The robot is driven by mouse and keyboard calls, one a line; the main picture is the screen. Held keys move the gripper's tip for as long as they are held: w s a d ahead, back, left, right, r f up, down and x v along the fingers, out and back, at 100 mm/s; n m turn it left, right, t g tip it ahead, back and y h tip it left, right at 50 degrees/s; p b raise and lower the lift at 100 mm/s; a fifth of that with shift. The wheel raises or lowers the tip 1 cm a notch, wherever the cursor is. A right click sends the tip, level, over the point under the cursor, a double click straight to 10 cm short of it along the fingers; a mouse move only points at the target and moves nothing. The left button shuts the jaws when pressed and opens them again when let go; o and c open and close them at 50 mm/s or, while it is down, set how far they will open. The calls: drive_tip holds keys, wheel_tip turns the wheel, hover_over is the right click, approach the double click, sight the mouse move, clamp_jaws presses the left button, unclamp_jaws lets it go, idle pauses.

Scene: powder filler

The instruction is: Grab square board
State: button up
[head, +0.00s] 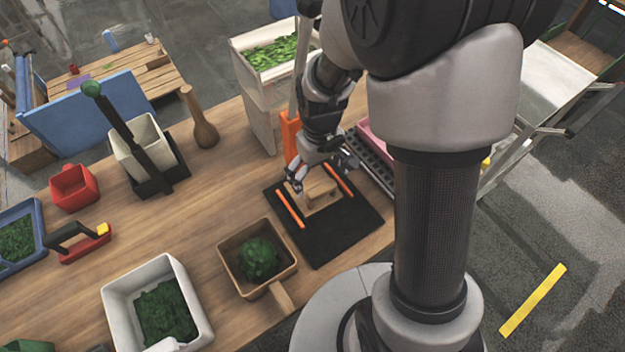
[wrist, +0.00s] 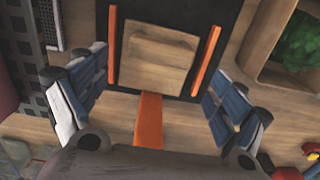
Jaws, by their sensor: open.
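The square board (head: 318,197) is light brown wood with a raised wooden bar across it. It lies on a black mat (head: 345,230) between two orange strips. In the wrist view the board (wrist: 150,75) shows ahead of my gripper, its bar running crosswise. My gripper (head: 322,178) is over the far edge of the mat, close to the board; in the wrist view my gripper (wrist: 150,103) has its fingers spread wide to either side, with nothing between them. I cannot tell its exact height above the board. The gripper hides part of the board in the head view.
A wooden box with a handle (head: 282,262) holding green stuff stands left of the mat. A dark slotted rack (head: 370,160) is on the right. An orange upright (head: 290,132) stands behind the gripper. Bare wooden table (head: 215,185) lies to the left.

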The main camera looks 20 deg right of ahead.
sight(319, 185)
wheel_tip(319, 185, down, 5)
drive_tip(key=shift+b, duration=0.8)
drive_tip(key=shift+r, duration=0.1)
drive_tip(key=c, duration=1.5)
